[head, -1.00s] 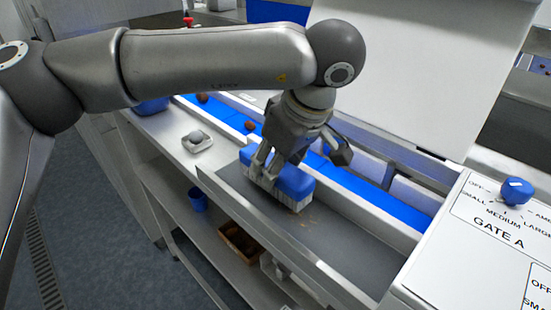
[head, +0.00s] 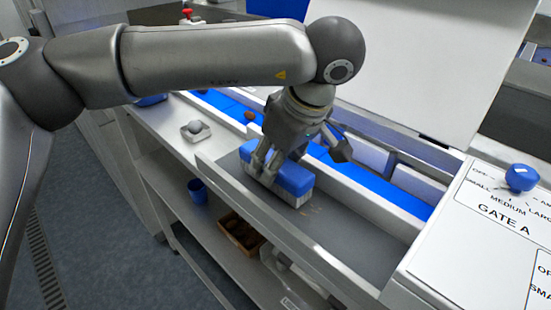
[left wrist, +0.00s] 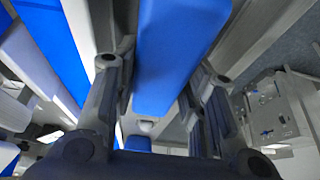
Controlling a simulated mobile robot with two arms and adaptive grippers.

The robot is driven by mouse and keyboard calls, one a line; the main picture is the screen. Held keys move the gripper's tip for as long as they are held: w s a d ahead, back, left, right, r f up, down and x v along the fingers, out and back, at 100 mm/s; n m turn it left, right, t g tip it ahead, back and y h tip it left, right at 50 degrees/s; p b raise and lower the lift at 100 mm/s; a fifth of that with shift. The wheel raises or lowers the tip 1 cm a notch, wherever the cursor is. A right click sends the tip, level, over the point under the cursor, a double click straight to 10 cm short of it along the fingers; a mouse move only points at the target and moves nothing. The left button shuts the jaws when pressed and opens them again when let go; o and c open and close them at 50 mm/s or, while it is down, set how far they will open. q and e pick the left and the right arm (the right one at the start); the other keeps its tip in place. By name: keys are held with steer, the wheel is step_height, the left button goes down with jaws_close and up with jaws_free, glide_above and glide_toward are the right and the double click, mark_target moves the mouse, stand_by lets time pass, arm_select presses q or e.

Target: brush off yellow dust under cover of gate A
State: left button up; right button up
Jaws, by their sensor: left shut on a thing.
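A brush with a blue block handle and pale bristles (head: 294,178) stands bristles down on the grey tray floor (head: 345,235) beside the blue belt. My left gripper (head: 265,168) is shut on the brush; in the left wrist view its fingers (left wrist: 155,95) lie on either side of the blue handle (left wrist: 172,45). A faint patch of yellowish dust (head: 312,211) lies on the tray floor just in front of the brush. The raised white cover (head: 420,65) stands above the belt. The gate A panel (head: 500,215) is at the right, with a blue knob (head: 521,177). My right gripper is not in view.
The blue belt (head: 365,188) with white dividers runs behind the tray. A small white dish with a grey ball (head: 196,130) sits on the left ledge. A blue cup (head: 197,190) and a brown crate (head: 240,235) are on the shelf below.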

arm_select(q)
steer(key=shift+f+b, duration=0.35)
steer(key=shift+f, duration=0.15)
steer(key=shift+s+d, duration=0.1)
